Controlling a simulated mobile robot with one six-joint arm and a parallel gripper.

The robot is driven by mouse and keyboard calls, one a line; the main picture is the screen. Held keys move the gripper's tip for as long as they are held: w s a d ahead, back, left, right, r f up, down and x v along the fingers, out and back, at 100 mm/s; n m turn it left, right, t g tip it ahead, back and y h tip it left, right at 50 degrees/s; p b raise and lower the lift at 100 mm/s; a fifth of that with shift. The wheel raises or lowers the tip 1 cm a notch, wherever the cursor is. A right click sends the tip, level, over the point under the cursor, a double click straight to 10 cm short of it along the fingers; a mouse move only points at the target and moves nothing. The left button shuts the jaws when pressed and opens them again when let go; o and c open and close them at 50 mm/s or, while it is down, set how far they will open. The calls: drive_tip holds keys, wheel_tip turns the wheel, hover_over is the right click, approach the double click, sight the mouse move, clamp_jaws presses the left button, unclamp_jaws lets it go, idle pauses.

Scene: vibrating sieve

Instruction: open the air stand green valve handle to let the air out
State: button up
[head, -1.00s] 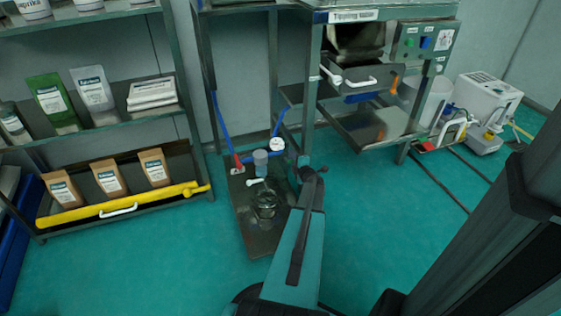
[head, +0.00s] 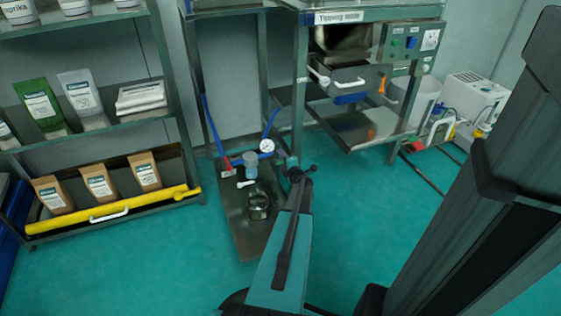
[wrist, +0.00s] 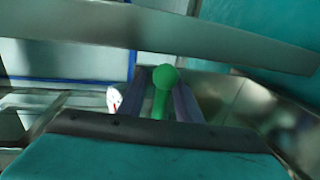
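The green valve handle (wrist: 163,80) shows in the wrist view as a round knob on a stem. It is upright between the two fingers of my gripper (wrist: 165,94). The fingers stand apart on either side of the stem; whether they touch it I cannot tell. In the head view my gripper (head: 294,170) is at the right side of the air stand (head: 240,232), and the green handle is hidden there. The stand carries a white gauge (head: 266,146), a red part (head: 227,167) and blue hoses (head: 212,127). The gauge also shows in the wrist view (wrist: 113,99).
A rack with bags and a yellow bar (head: 115,210) stands at the left. The sieve table's metal frame (head: 299,95) rises just behind my gripper, with a tray (head: 355,130) to its right. The green floor in front is clear.

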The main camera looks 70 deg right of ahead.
drive_tip(key=shift+s+d, duration=0.1)
drive_tip(key=shift+s, duration=0.05)
drive_tip(key=p+v, duration=0.3)
drive_tip(key=v, duration=1)
drive_tip(key=shift+s+a+p, duration=0.2)
drive_tip(key=shift+a+p, duration=0.15)
drive_tip(key=shift+w+r, duration=0.1)
drive_tip(key=shift+r, duration=0.1)
